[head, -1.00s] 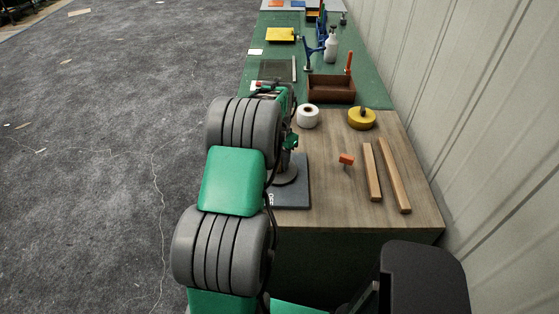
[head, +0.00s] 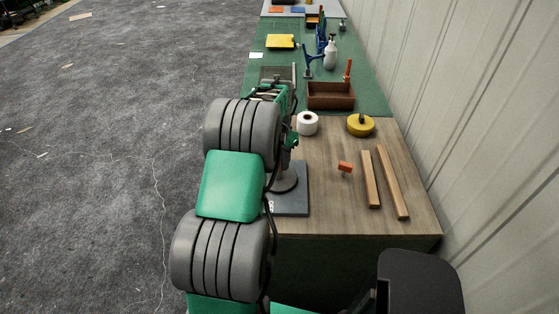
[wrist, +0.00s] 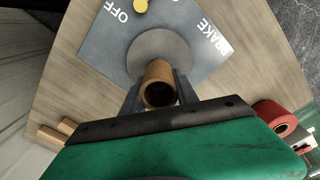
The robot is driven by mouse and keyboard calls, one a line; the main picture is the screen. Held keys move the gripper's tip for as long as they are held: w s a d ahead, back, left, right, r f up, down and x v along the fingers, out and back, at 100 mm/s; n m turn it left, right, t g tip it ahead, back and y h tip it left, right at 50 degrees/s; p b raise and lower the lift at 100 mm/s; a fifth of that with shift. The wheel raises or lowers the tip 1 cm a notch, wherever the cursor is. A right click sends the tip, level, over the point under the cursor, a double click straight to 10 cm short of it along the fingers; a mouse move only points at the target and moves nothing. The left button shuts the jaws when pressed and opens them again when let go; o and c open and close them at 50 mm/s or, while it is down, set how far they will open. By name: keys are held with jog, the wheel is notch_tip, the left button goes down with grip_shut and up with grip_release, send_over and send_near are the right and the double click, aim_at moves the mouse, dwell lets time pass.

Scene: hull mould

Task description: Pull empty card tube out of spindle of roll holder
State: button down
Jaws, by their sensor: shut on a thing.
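The card tube (wrist: 159,86) is a brown hollow cylinder seen nearly end-on in the wrist view. My gripper (wrist: 157,97) is shut on it, one finger on each side. Behind the tube is the round grey disc of the roll holder (wrist: 143,52), on a dark grey base plate (wrist: 102,50) marked OFF and BRAKE with a yellow knob. Whether the spindle is still inside the tube cannot be told. In the head view my arm hides the tube and gripper; part of the roll holder's base (head: 293,202) shows beside the arm.
On the wooden bench top (head: 330,205) are a white roll (head: 307,123), a yellow tape roll (head: 360,125), an orange-handled tool (head: 345,167) and two wooden strips (head: 391,183). A brown box (head: 331,96) stands behind. A wall is at the right. A red roll (wrist: 275,119) shows in the wrist view.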

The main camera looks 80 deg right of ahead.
jog(key=shift+r+p, duration=1.1)
jog(key=shift+r, duration=1)
jog(key=shift+r+p, duration=0.8)
jog(key=shift+r, duration=0.65)
jog(key=shift+r, duration=0.1)
jog(key=shift+r+p, duration=0.35)
jog(key=shift+r, duration=1.1)
jog(key=shift+r, duration=1.5)
